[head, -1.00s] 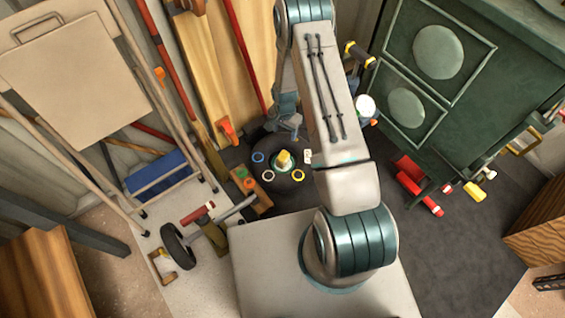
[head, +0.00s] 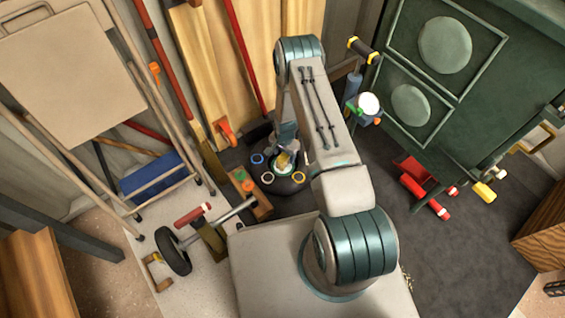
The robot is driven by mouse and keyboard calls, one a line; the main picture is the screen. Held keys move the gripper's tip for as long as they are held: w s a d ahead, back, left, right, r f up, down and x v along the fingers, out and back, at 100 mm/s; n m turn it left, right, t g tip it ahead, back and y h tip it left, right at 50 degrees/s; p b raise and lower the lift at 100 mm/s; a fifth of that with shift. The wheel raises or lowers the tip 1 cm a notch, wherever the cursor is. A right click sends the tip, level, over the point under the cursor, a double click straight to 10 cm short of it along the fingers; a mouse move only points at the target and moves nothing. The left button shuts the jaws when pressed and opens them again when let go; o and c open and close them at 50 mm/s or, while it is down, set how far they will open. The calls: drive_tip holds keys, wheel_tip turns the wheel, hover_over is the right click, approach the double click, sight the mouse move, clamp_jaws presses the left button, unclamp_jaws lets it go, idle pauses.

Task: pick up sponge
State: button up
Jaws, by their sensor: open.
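No thing here is clearly a sponge. A small yellow object (head: 282,160) stands at the middle of a dark round base (head: 287,187) on the floor, with coloured rings around it; it is too small to tell what it is. My gripper (head: 287,148) points down at this yellow object, close above or beside it, and partly hides it. The jaws are small in view; they are open, and I see nothing held. Whether they touch the yellow object I cannot tell.
A wooden block with coloured knobs (head: 256,205) lies left of the round base. Boards and red-handled tools (head: 248,60) lean behind. A green cabinet (head: 460,130) stands right, with red and yellow items (head: 425,190) at its foot. Dark floor at right is mostly clear.

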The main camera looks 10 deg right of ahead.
sight(283, 157)
drive_tip(key=f+b, duration=0.1)
drive_tip(key=f, duration=0.1)
drive_tip(key=f+b, duration=0.1)
drive_tip(key=f, duration=0.2)
drive_tip(key=shift+w+a+b, duration=0.2)
drive_tip(key=shift+b, duration=0.1)
drive_tip(key=shift+r, duration=0.1)
drive_tip(key=c, duration=1.1)
drive_tip(key=shift+o, duration=0.2)
drive_tip(key=shift+r, duration=0.1)
drive_tip(key=shift+r+p, duration=0.5)
drive_tip(key=shift+r, duration=0.1)
drive_tip(key=r+p, duration=0.1)
drive_tip(key=r, duration=0.1)
drive_tip(key=d+r+p, duration=0.1)
drive_tip(key=shift+r, duration=0.4)
drive_tip(key=s+d+r+p, duration=0.2)
drive_tip(key=d+r, duration=0.4)
drive_tip(key=d, duration=0.4)
drive_tip(key=shift+s+d+p, duration=0.2)
drive_tip(key=shift+s+p, duration=0.1)
drive_tip(key=shift+p, duration=0.6)
